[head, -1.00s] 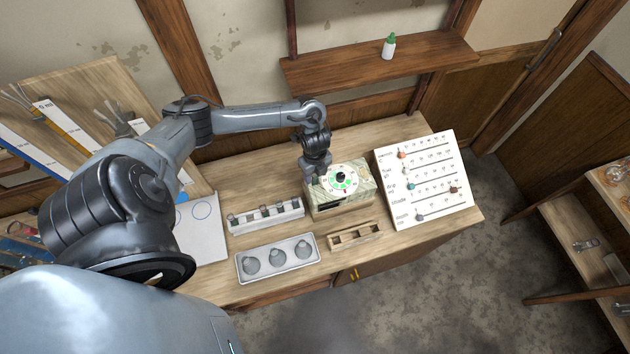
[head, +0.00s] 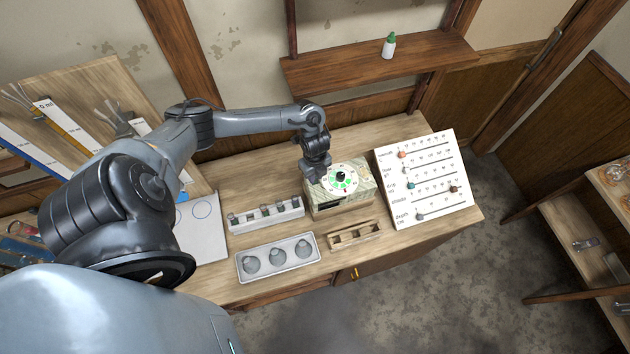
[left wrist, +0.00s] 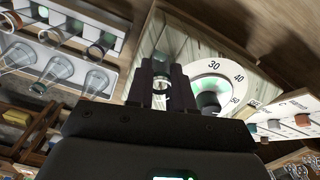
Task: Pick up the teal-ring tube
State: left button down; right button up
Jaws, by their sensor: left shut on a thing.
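My left gripper (head: 316,172) is at the left side of the dial box in the head view. In the left wrist view the left gripper (left wrist: 161,88) is shut on a clear glass tube (left wrist: 163,90), seen between the dark fingers. The colour of any ring on this tube is too unclear to tell. A pale rack (head: 266,216) with several small vessels stands left of the gripper. In the left wrist view the rack shows at the upper left, with a green-tinted vessel (left wrist: 101,46) in it. My right gripper is not in view.
The dial box (head: 352,199) has a white dial (head: 341,178) on top. A slider board (head: 425,180) stands right of it. A shelf (head: 375,66) with a bottle (head: 389,46) hangs behind.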

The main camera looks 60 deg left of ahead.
pick_arm(q)
jog(key=shift+r, duration=0.6)
notch_tip(320, 180, up, 8)
jog(key=shift+f, duration=0.15)
jog(key=shift+r, duration=0.55)
jog(key=shift+w, duration=0.15)
